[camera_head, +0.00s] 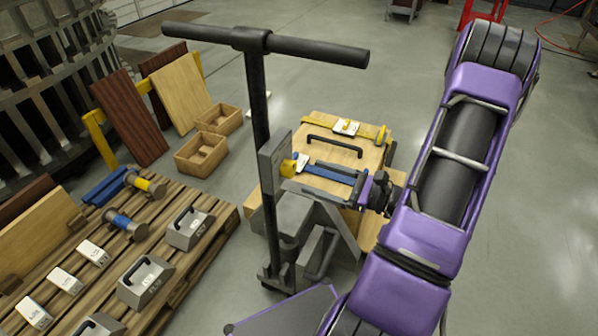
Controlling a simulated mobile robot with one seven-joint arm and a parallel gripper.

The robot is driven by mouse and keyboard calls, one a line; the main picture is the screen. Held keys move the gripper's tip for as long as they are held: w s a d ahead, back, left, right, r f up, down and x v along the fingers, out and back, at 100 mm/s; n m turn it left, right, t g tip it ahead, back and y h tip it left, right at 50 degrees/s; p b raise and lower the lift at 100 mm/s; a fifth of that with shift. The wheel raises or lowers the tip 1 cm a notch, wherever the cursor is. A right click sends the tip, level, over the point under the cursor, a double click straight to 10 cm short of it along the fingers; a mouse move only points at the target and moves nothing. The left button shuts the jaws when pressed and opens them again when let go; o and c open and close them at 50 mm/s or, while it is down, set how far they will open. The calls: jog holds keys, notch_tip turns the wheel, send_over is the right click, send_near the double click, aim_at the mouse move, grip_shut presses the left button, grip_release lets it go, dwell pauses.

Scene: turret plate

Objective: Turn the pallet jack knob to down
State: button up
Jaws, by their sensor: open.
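The pallet jack (262,95) stands upright at the middle, with a black T-handle on top. A grey control plate (271,165) is fixed to its column, and a yellow knob (288,168) sticks out from the plate's right side. The knob's setting and any markings are too small to read. My gripper (364,189) is to the right of the knob, at the end of my purple arm, apart from it and open.
At left, a pallet (218,222) holds grey weights and boards.

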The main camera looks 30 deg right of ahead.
aim_at(293, 170)
jog(key=shift+x, duration=2.8)
jog(key=c, duration=1.4)
jog(key=shift+o, duration=0.2)
